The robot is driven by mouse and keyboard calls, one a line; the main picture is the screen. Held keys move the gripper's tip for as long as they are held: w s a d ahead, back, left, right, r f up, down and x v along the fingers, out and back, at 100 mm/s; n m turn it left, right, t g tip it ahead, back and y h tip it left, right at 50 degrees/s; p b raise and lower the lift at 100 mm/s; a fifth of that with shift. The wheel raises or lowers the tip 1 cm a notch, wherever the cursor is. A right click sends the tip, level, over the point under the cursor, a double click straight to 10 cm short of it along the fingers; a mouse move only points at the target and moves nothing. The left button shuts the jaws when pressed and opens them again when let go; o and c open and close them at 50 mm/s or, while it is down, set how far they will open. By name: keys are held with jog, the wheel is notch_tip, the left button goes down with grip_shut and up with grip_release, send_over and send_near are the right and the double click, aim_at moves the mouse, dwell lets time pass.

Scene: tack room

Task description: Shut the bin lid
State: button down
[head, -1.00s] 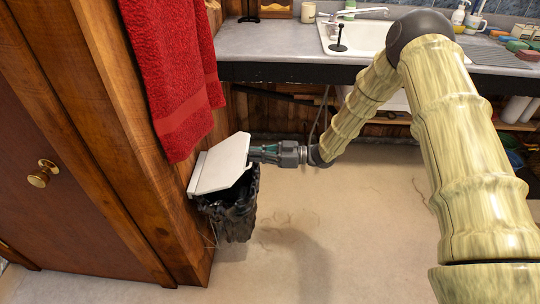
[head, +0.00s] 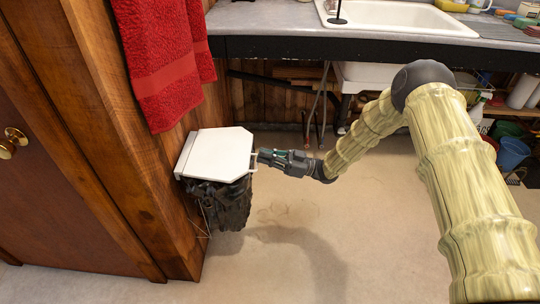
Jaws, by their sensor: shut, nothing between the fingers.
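The bin's white lid (head: 217,154) lies about level over the top of the bin, beside the wooden cabinet. The bin's black bag (head: 222,203) hangs below it in a thin wire frame. No clear gap shows between lid and bag from here. My gripper (head: 258,157) is shut and empty, with its fingertips at the lid's right edge. I cannot tell whether the fingertips touch the lid.
A red towel (head: 165,60) hangs on the cabinet side just above the bin. The counter (head: 270,28) with a white sink (head: 400,17) runs along the back. A blue bucket (head: 512,152) stands under it at the right. The floor (head: 330,240) in front is clear.

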notch_tip(320, 180, down, 3)
jog(key=shift+s+d+r+b, duration=0.1)
jog(key=shift+r+b, duration=0.1)
jog(key=shift+b, duration=0.45)
jog(key=shift+s+f, duration=0.1)
jog(key=shift+f, duration=0.2)
jog(key=shift+d+r, duration=0.1)
notch_tip(320, 180, up, 5)
jog(key=p, duration=0.2)
jog(key=f+v, duration=0.2)
jog(key=v, duration=0.8)
jog(key=shift+f+b, duration=0.2)
jog(key=shift+b, duration=0.15)
